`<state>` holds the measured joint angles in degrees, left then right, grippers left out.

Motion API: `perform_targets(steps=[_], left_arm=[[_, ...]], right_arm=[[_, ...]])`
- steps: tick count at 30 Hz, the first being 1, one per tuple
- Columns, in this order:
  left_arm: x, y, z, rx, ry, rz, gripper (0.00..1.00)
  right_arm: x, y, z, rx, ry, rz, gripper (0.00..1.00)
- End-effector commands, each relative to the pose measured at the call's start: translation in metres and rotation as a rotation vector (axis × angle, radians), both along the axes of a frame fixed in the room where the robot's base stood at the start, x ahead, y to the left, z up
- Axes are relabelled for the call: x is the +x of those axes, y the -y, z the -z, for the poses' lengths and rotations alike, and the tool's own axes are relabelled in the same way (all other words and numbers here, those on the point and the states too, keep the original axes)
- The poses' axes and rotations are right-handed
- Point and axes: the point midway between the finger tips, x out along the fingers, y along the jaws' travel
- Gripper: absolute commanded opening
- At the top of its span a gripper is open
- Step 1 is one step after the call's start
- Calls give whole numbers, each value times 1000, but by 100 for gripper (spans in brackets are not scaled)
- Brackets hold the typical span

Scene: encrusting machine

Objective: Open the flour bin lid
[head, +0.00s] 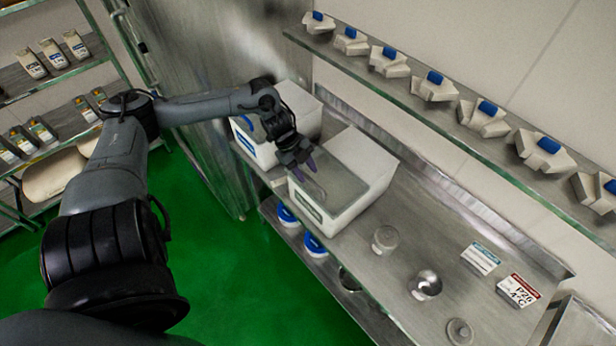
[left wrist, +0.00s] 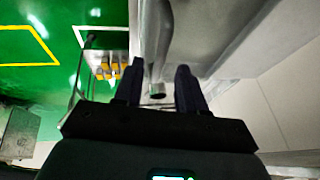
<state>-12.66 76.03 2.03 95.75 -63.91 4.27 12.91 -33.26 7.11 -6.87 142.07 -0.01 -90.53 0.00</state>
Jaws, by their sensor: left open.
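Two white bins stand side by side on the steel counter; I cannot read which holds flour. The nearer bin (head: 365,178) has a grey, see-through sloping lid (head: 322,178) at its front, which looks closed. The farther bin (head: 300,104) is partly hidden behind my left arm. My left gripper (head: 298,166) is open, over the upper left edge of the nearer bin's lid; I cannot tell if it touches. In the left wrist view the fingers (left wrist: 158,75) are apart with nothing clearly held between them. My right gripper is not in view.
Blue-lidded tubs (head: 315,245) sit on the lower shelf. Green floor lies open at left.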

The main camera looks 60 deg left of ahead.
Motion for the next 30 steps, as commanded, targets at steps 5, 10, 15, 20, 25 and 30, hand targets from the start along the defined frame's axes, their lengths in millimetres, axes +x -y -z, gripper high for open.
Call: perform_targets(steps=[5,10,15,20,25,30], left_arm=[[4,5,13,-2,0,-1,40],[5,7,19,0,-1,-1,40],[6,8,20,0,-1,0,40],[6,8,20,0,-2,2,40],[6,8,20,0,-2,2,17],[6,8,20,0,-2,2,0]], right_arm=[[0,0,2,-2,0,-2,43],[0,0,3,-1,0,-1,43],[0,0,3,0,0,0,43],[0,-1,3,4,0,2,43],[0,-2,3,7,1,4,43],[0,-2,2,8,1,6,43]])
